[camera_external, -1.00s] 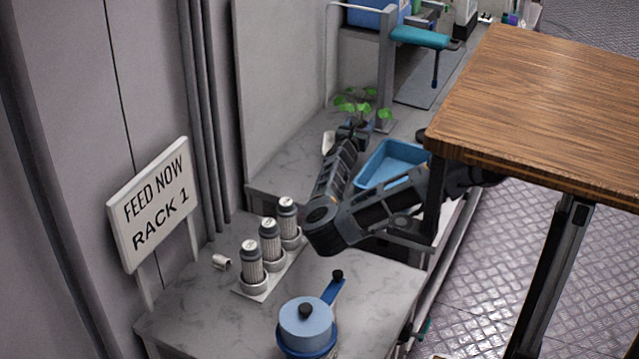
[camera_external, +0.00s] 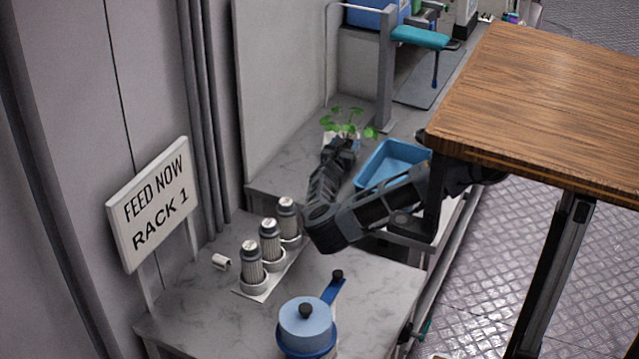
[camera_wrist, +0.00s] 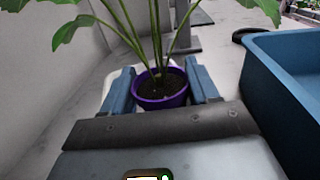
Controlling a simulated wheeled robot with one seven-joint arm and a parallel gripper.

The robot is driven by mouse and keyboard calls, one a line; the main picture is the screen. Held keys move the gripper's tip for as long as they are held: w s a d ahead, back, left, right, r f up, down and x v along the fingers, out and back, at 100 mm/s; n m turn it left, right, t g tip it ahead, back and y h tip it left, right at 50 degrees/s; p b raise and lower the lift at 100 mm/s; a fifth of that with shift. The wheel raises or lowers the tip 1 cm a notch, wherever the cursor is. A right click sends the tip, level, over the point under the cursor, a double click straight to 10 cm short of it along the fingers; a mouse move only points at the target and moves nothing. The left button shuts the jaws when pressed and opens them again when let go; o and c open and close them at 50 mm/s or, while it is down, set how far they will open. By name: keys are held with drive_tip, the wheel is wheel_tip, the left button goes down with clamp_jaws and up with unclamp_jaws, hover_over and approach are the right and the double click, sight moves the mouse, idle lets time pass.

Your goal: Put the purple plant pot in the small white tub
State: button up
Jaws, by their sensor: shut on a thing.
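The purple plant pot (camera_wrist: 161,98) holds dark soil and a green leafy plant. It sits between the two blue fingers of my gripper (camera_wrist: 160,74), which is shut on it. In the external view the leaves (camera_external: 348,124) show above my gripper (camera_external: 340,150), and the pot itself is hidden. The small white tub (camera_wrist: 109,76) shows as a pale rim behind and beside the pot in the wrist view. The pot overlaps the tub in that view. I cannot tell whether it hangs above the tub or rests inside it.
A blue tray (camera_external: 366,176) lies just right of my gripper; its wall is close in the wrist view (camera_wrist: 285,100). A grey wall stands at left. Several capped cylinders (camera_external: 268,242), a blue lidded pot (camera_external: 304,325) and a wooden table (camera_external: 540,90) are nearer.

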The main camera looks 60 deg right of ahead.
drive_tip(key=shift+f, duration=0.15)
drive_tip(key=o, duration=1.2)
drive_tip(key=shift+r, duration=0.25)
drive_tip(key=a, duration=0.5)
drive_tip(key=a+b, duration=0.1)
drive_tip(key=a, duration=0.1)
drive_tip(key=shift+s+a, duration=0.2)
drive_tip(key=shift+s, duration=0.2)
